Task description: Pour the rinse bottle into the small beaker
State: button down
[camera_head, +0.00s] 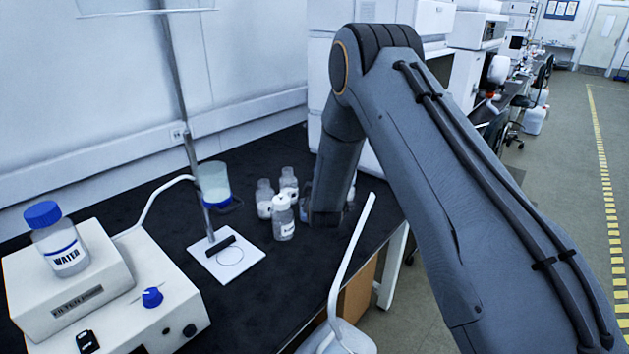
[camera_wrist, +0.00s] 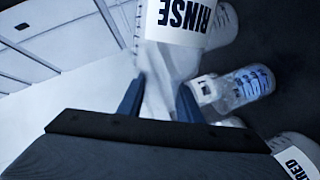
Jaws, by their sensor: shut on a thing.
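The rinse bottle (camera_wrist: 180,22), with a white label reading RINSE, is between the two blue fingers of my gripper (camera_wrist: 160,97) in the wrist view. My gripper is shut on it. In the head view my forearm hides the fingers and most of what they hold, low over the dark bench. A clear cup-like vessel (camera_head: 213,180) with a blue band is on the rod stand left of my arm. I cannot tell whether it is the small beaker, and no other beaker shows clearly.
Several clear bottles, one with a white cap (camera_head: 283,218), stand just left of my gripper. A filter unit (camera_head: 68,292) carries a blue-capped WATER bottle (camera_head: 58,240). The stand's white base (camera_head: 227,262) sits between. Bare dark bench (camera_head: 285,270) lies in front.

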dwell(0.3)
jog(key=shift+n, duration=0.5)
jog(key=shift+a+f+n+h, duration=0.1)
jog(key=shift+n+h, duration=0.2)
jog(key=shift+n, duration=0.2)
